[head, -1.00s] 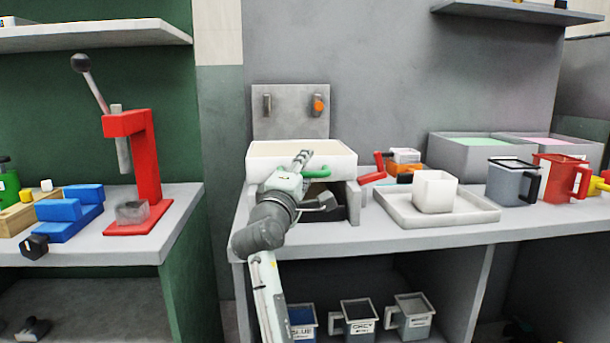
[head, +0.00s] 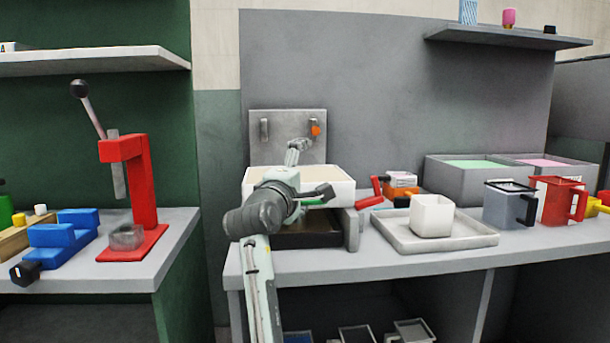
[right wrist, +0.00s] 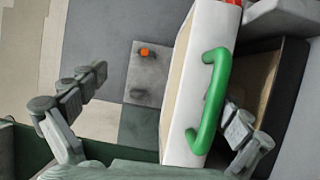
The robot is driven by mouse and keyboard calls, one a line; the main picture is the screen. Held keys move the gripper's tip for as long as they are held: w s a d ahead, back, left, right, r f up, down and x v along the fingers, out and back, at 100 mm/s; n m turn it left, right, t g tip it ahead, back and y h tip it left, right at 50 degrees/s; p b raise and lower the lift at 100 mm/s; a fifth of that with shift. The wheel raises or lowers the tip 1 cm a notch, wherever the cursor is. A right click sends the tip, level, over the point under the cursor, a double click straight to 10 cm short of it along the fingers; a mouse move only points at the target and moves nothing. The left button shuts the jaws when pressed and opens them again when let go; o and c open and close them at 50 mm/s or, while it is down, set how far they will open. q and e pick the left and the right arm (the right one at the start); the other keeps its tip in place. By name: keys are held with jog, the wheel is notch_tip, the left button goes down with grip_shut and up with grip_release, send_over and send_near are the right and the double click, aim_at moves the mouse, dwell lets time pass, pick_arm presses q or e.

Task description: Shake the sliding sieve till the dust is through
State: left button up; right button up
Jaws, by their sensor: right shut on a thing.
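The sliding sieve (head: 340,181) is a pale tray with a green handle (head: 326,192) on its front. It sits on a grey stand on the right-hand bench. In the right wrist view, the green handle (right wrist: 212,100) and pale front wall (right wrist: 190,90) lie between the widely spaced fingers (right wrist: 155,120); the exact contact is unclear. A dark space (head: 310,240) shows under the sieve. Dust inside cannot be made out. My left gripper is out of view.
A grey plate with an orange knob (head: 316,129) stands behind the sieve. To its right are a pale tray (head: 470,238) with a white cup (head: 432,216), and a grey jug (head: 508,206) and red jug (head: 556,202). A red press (head: 145,185) stands on the left bench.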

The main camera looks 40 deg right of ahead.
jog(key=shift+s+a+r, duration=0.2)
jog(key=shift+s+a, duration=0.1)
jog(key=shift+a, duration=0.2)
jog(key=shift+s+a+r, duration=0.15)
jog(key=shift+s+a, duration=0.15)
jog(key=shift+a, duration=0.2)
jog(key=c, duration=0.5)
jog(key=shift+v, duration=0.9)
jog(key=shift+c, duration=0.8)
jog(key=shift+o, duration=0.2)
jog(key=shift+v, duration=1)
jog(key=shift+r+v, duration=0.2)
jog(key=shift+v, duration=0.85)
jog(key=c, duration=0.4)
jog(key=shift+s+a+f+b, duration=0.3)
jog(key=shift+s+f+b, duration=0.1)
jog(key=shift+f, duration=0.1)
jog(key=shift+p, duration=0.35)
